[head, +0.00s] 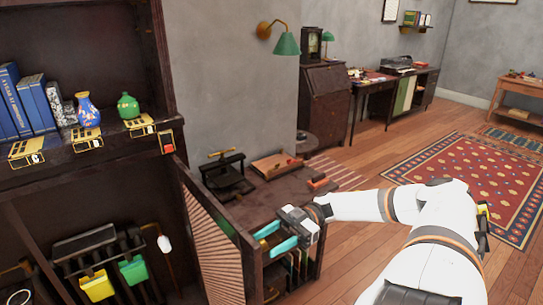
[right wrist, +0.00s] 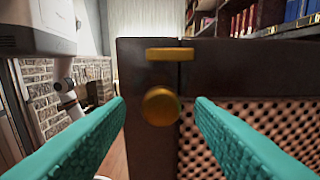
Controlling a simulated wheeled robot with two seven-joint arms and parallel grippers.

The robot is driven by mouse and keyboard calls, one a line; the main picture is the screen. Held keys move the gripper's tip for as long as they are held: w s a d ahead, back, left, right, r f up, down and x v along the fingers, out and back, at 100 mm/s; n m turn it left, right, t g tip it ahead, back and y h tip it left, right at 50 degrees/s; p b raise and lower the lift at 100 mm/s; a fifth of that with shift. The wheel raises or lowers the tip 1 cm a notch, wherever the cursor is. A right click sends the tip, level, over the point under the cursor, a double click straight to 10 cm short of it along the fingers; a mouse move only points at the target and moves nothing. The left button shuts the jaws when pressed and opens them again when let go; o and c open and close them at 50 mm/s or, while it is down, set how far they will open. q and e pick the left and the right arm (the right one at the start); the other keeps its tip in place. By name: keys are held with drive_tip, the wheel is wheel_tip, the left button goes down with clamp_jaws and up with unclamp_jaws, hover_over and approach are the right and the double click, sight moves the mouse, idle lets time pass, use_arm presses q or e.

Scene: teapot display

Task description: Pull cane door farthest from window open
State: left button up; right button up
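The cane door (head: 215,245) has a dark frame and a pale cane panel. In the head view it stands swung out from the dark cabinet (head: 60,180) at the left. My right gripper (head: 268,240) is at the door's free edge, its teal fingers apart. In the right wrist view, a round brass knob (right wrist: 161,106) on the dark door frame (right wrist: 145,145) shows between the open fingers (right wrist: 161,120), with gaps on both sides. The cane panel (right wrist: 265,125) is to the right of the knob. My left gripper is not in view, nor is a clear window.
Blue books (head: 20,105), a blue vase (head: 87,109) and a green pot (head: 128,106) stand on the shelf above. A low dark table (head: 262,195) with a black press (head: 226,175) lies behind the door.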

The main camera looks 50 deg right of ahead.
drive_tip(key=shift+r, duration=0.1)
drive_tip(key=b+v, duration=0.4)
drive_tip(key=v, duration=0.8)
idle(0.4)
